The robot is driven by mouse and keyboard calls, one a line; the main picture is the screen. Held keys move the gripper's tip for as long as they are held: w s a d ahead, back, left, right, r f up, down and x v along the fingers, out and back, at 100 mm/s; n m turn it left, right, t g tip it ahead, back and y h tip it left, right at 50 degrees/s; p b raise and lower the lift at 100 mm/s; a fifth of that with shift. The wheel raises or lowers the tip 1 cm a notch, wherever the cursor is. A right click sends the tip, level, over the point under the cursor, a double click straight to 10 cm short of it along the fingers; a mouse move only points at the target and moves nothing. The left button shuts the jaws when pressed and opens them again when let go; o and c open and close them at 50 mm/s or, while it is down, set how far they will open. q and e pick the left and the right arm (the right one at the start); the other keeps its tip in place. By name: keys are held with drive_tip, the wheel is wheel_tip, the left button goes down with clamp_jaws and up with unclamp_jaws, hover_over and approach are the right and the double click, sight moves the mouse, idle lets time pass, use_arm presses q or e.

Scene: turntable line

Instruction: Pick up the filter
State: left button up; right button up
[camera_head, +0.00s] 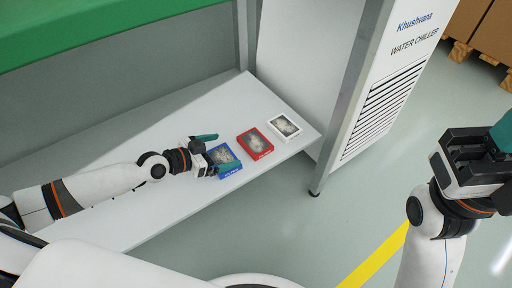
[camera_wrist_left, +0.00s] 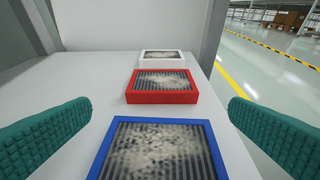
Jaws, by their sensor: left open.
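Three flat square filters with dusty grey pleats lie in a row on a white shelf: a blue-framed filter (camera_head: 224,161), a red-framed filter (camera_head: 255,143) and a white-framed filter (camera_head: 285,126). My left gripper (camera_head: 217,152) is open, its teal fingers on either side of the blue filter. In the left wrist view the blue filter (camera_wrist_left: 160,150) is nearest, between the two spread fingers, with gaps on both sides. The red filter (camera_wrist_left: 162,86) and white filter (camera_wrist_left: 163,58) lie beyond it. My right gripper (camera_head: 480,150) is at the right, away from the shelf; its fingers are partly cut off.
The white shelf (camera_head: 120,215) has bare room left of the filters. A white water chiller cabinet (camera_head: 375,85) stands just beyond the white filter. A green panel (camera_head: 90,25) overhangs the back. Cardboard boxes (camera_head: 490,30) stand on a pallet at the far right.

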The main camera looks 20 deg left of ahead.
sight(256, 141)
use_arm(q)
drive_tip(key=x, duration=0.5)
drive_tip(key=shift+w+b, duration=0.1)
drive_tip(key=shift+b, duration=0.25)
drive_tip(key=x, duration=0.2)
drive_tip(key=b+x, duration=0.1)
drive_tip(key=x, duration=0.1)
drive_tip(key=b+x, duration=0.1)
drive_tip(key=x, duration=0.1)
drive_tip(key=shift+d+r, duration=0.15)
drive_tip(key=shift+r, duration=0.15)
drive_tip(key=c, duration=0.7)
drive_tip(key=shift+r, duration=0.1)
